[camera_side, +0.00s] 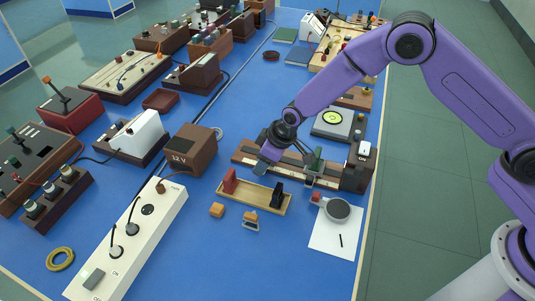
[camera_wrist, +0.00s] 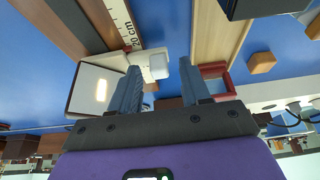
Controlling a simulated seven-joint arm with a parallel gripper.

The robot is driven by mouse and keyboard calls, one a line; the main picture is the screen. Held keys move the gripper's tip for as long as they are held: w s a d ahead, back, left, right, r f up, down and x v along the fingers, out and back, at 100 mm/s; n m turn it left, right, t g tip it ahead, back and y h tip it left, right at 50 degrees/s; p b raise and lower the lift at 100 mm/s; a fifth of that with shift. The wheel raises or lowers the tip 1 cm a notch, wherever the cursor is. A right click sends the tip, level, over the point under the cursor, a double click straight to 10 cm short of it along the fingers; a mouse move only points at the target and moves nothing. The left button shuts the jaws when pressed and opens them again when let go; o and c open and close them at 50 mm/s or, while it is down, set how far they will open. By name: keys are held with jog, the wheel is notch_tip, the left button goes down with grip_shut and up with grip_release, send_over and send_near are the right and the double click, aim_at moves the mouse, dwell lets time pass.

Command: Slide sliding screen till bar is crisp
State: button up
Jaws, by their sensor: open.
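The sliding screen (camera_wrist: 92,103), a pale plate in a dark frame, shows at the left of the wrist view. A short bright bar (camera_wrist: 101,90) glows on it; its edges look soft. A small white block (camera_wrist: 158,66) lies between my open fingers in that view, apparently untouched; I cannot tell whether it belongs to the screen. My gripper (camera_side: 261,168) is open, pointing down at the left part of the wooden bench (camera_side: 243,156) in the side view, where it hides the screen. A scale (camera_wrist: 126,24) runs along the bench. A dark green holder (camera_side: 315,160) stands farther right.
A wooden tray (camera_side: 252,203) with red and black posts lies in front of the bench. A brown 12 V box (camera_side: 190,150) stands left. Orange blocks (camera_side: 217,210), a white sheet (camera_side: 335,240) and a round grey-topped item (camera_side: 337,209) lie nearer the front.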

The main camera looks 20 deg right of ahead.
jog(key=v, duration=1.7)
jog(key=shift+r, duration=0.15)
jog(key=s+d+r+n+g+h, duration=0.1)
jog(key=s+d, duration=0.6)
jog(key=s, duration=0.3)
jog(key=s+d+r+n+g+h, duration=0.1)
jog(key=s+d+r, duration=0.1)
jog(key=s+d, duration=0.5)
jog(key=s+d+r+n+g, duration=0.1)
jog(key=s+d, duration=0.5)
jog(key=s, duration=0.7)
jog(key=shift+s+d+r+n+h, duration=0.3)
jog(key=shift+s+d+r+h, duration=0.1)
jog(key=shift+r, duration=0.1)
